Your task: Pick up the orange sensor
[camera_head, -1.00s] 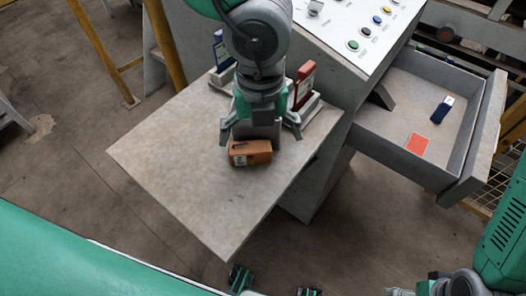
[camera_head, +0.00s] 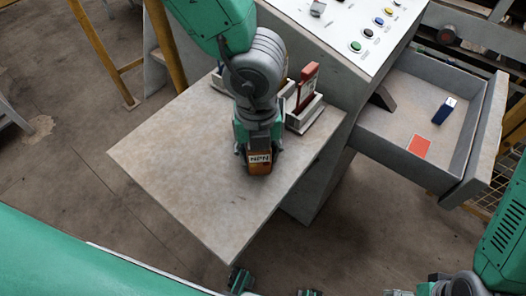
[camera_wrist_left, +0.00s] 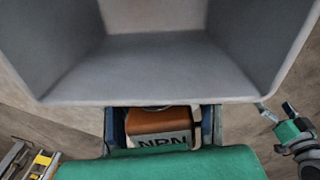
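The orange sensor (camera_head: 260,168), with a white "NPN" label on it, is between the fingers of my left gripper (camera_head: 259,158) over the grey table board. The fingers lie close on both sides of it, and the gripper appears shut on it. In the left wrist view the orange sensor (camera_wrist_left: 158,122) shows between the fingers, partly covered by gripper parts. I cannot tell whether it touches the board. My right gripper (camera_wrist_left: 276,110) shows at the right of the left wrist view, empty, with its fingers apart.
A red sensor (camera_head: 308,78) stands in a grey holder (camera_head: 304,118) behind the gripper. My left arm hides most of another holder. The open drawer (camera_head: 394,146) at right holds a blue item (camera_head: 444,110) and an orange-red card (camera_head: 418,146). The board's front (camera_head: 205,185) is clear.

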